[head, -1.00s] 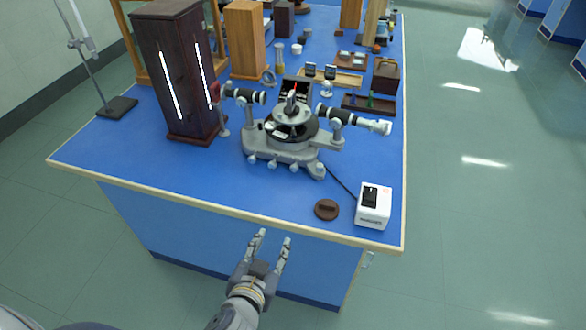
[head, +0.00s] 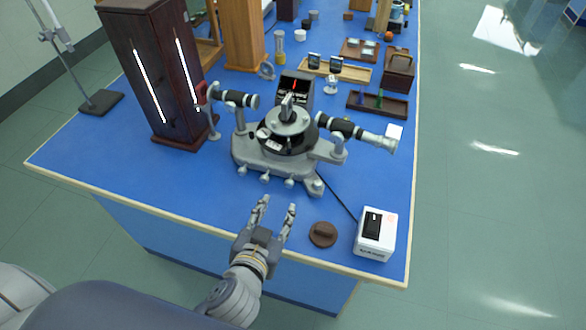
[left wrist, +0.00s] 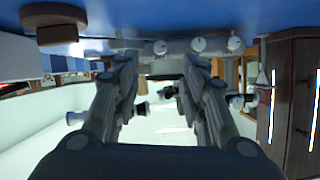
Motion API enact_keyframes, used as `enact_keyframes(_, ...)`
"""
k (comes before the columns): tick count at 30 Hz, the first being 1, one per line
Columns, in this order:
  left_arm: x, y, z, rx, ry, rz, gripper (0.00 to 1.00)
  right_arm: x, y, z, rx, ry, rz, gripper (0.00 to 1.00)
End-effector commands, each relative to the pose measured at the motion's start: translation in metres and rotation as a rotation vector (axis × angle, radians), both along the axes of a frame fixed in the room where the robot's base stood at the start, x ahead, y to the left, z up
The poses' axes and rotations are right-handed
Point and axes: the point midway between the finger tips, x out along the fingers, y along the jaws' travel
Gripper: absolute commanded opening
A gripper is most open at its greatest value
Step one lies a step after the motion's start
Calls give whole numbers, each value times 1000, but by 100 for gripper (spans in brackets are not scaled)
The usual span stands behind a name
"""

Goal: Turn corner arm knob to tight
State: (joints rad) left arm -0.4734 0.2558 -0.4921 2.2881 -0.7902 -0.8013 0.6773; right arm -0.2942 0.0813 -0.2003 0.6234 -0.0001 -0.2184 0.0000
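A grey spectrometer (head: 288,135) with a black round table and two telescope-like arms stands on the blue bench (head: 120,178). Several small pale knobs (head: 290,182) line the front of its base, and a short arm (head: 317,185) juts from its front right corner. I cannot tell which is the corner arm knob or how tight any is. My left gripper (head: 279,202) is open and empty, its fingers over the bench's front edge, apart from the knobs. In the left wrist view, upside down, base knobs (left wrist: 198,44) show just beyond the open fingers. My right gripper is not in view.
A brown round lid-like piece (head: 323,234) lies right of my left gripper. A white box with a black switch (head: 375,234) stands at the near right corner, with a cable to the spectrometer. A tall dark lamp case (head: 165,75) stands at the left.

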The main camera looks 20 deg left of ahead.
Motion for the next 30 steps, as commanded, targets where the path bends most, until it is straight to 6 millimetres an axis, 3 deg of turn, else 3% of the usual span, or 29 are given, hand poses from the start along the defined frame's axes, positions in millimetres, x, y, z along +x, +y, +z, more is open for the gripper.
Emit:
enact_keyframes(7, 12, 0, -4, 2, -1, -1, 39, 8, 0, 3, 0, -9, 0, 41)
enact_keyframes(17, 67, 2, -26, 3, -1, 0, 39, -26, -2, 11, -4, 39, 0, 41)
enact_keyframes(24, 93, 2, -39, 1, 1, 0, 39, -8, -1, 15, -2, 13, 0, 41)
enact_keyframes(30, 100, 2, -42, 1, 1, -1, 39, 3, 0, 16, 1, -5, -1, 41)
